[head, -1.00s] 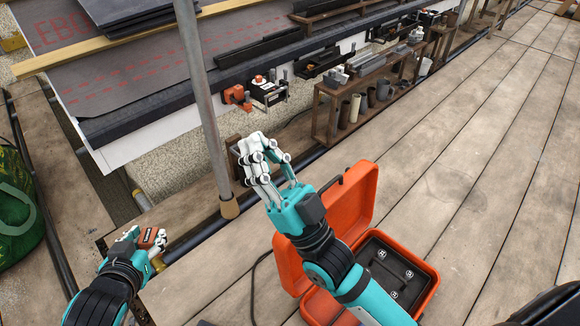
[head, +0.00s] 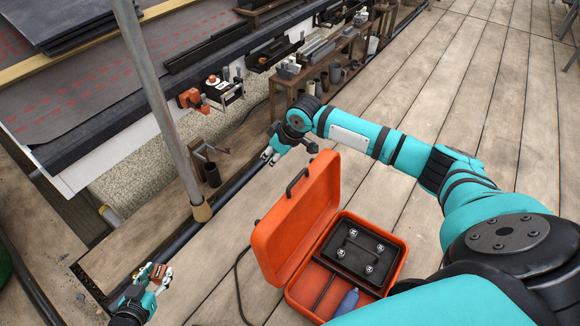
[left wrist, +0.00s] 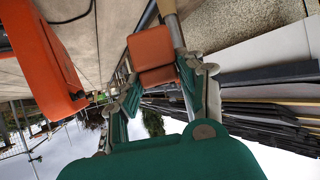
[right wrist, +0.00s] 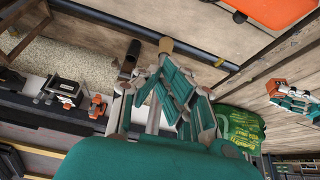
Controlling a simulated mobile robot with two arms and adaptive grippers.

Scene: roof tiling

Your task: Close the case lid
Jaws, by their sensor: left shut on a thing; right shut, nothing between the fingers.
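The orange case (head: 398,278) stands open on the plank deck, its lid (head: 297,216) raised on the left side with a black handle (head: 297,182). The case also shows at the left of the left wrist view (left wrist: 38,60) and at the top right of the right wrist view (right wrist: 272,8). My right gripper (head: 267,156) is shut and empty, beyond the lid's far end and apart from it; its closed fingers show in the right wrist view (right wrist: 172,85). My left gripper (head: 158,277) is shut on a small red-brown block (left wrist: 152,50), left of the case.
Inside the case are a black plate (head: 358,248) with several fixings and a blue-grey item (head: 347,302). A scaffold pole (head: 165,110) stands left of the lid. A cable (head: 240,290) lies beside the case.

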